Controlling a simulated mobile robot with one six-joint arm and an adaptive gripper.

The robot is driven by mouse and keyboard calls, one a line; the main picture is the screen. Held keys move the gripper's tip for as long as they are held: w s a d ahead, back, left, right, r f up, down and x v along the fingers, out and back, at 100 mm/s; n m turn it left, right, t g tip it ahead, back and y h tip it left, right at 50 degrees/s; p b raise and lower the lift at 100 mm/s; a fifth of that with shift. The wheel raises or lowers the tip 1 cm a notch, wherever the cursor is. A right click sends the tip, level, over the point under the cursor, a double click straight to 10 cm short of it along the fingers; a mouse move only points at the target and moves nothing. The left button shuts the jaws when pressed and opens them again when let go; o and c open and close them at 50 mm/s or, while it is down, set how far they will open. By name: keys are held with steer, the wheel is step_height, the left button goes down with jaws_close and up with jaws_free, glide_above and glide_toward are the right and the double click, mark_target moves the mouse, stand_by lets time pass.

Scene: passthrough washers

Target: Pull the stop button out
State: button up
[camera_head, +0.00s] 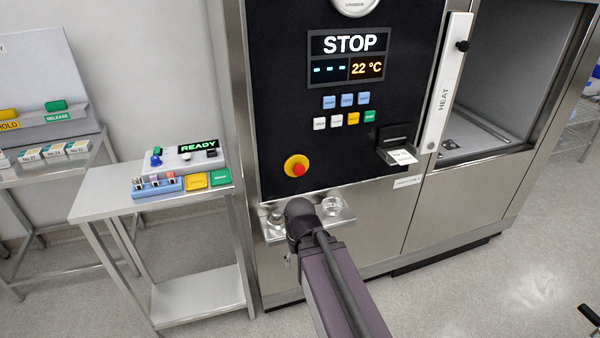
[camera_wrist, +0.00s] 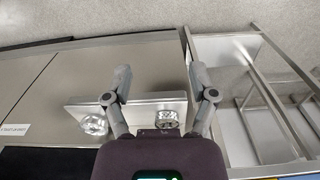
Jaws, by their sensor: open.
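The stop button (camera_head: 299,170) is a red mushroom knob on a yellow round base, low on the black panel (camera_head: 281,115) of the steel washer in the head view. The display (camera_head: 347,56) above reads STOP and 22 °C. My gripper (camera_wrist: 158,72) is open and empty in the wrist view, with its two fingers spread over a small steel ledge. In the head view, the dark end of my arm (camera_head: 299,212) is below the button and apart from it; the fingers are hidden there. The stop button does not show in the wrist view.
The small steel ledge (camera_head: 348,219) with round clear or metal pieces juts out below the panel; it also shows in the wrist view (camera_wrist: 150,110). A steel side table (camera_head: 100,207) with a READY box stands left. An open chamber (camera_head: 510,90) is at right.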

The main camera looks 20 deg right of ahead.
steer(key=m+t+h+b, duration=0.2)
steer(key=m+t+b, duration=0.2)
steer(key=t+b, duration=1.8)
glide_toward(300, 172)
steer(key=v, duration=0.3)
steer(key=shift+w+d, duration=0.1)
steer(key=shift+w+r+p, duration=0.15)
steer(key=shift+w+p, duration=0.05)
steer(key=shift+p, duration=0.15)
steer(key=p+x, duration=0.5)
steer(key=x, duration=0.8)
steer(key=shift+w, duration=0.15)
